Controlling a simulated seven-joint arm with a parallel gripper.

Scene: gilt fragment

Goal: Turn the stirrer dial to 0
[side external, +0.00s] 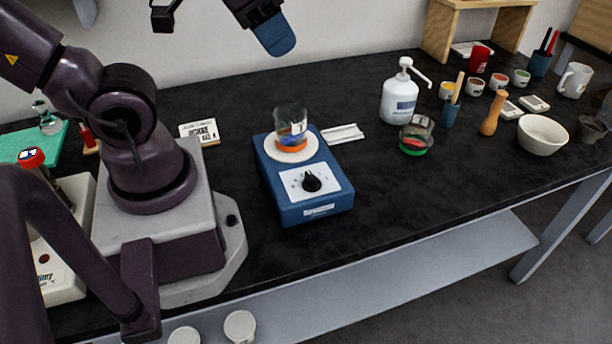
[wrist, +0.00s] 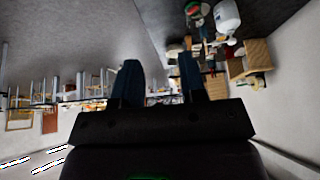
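The blue stirrer (side external: 335,207) stands on the black bench in the side external view, right of my arm's base. Its black dial (side external: 312,182) sits on a white panel on the front of the top; I cannot read which mark it points to. A glass beaker with orange and blue contents (side external: 291,128) stands on the stirrer's round white plate. My gripper (side external: 274,36) is high above the bench, behind and well above the stirrer, touching nothing. In the wrist view my gripper (wrist: 160,78) shows two blue fingers apart with nothing between them. The stirrer is not seen there.
A white pump bottle (side external: 399,100) and a glass dish (side external: 416,136) stand right of the stirrer. A white tray-like strip (side external: 342,134) lies close behind it. A small sign (side external: 200,131) is to its left. The bench in front and right of the stirrer is clear.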

